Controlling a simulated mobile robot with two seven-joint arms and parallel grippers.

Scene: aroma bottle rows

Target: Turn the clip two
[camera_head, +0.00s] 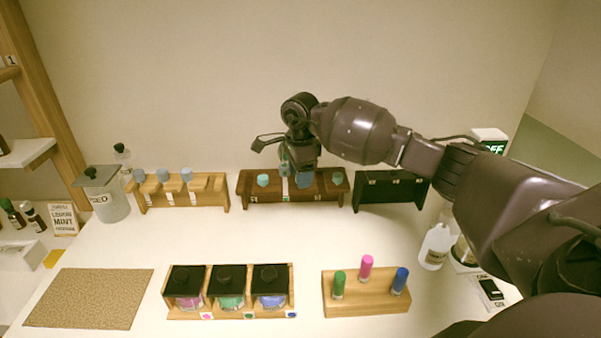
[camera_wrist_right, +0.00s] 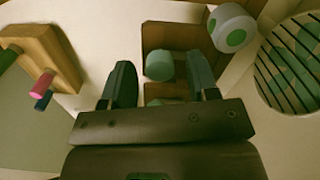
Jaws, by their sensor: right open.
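My right gripper (camera_head: 295,168) hangs over the dark brown rack (camera_head: 262,193) at the back middle of the table. In the right wrist view its two dark fingers (camera_wrist_right: 160,88) are apart, with a teal cap (camera_wrist_right: 160,66) showing between them. I cannot tell whether the fingers touch that cap. I cannot make out which thing is the clip. My left gripper is not in view.
A light wood rack (camera_head: 215,187) stands left and a dark green rack (camera_head: 390,190) right of the brown one. In front are a three-jar holder (camera_head: 228,313) and a wooden block (camera_head: 365,302) with three capped vials. A brown mat (camera_head: 90,298) lies front left.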

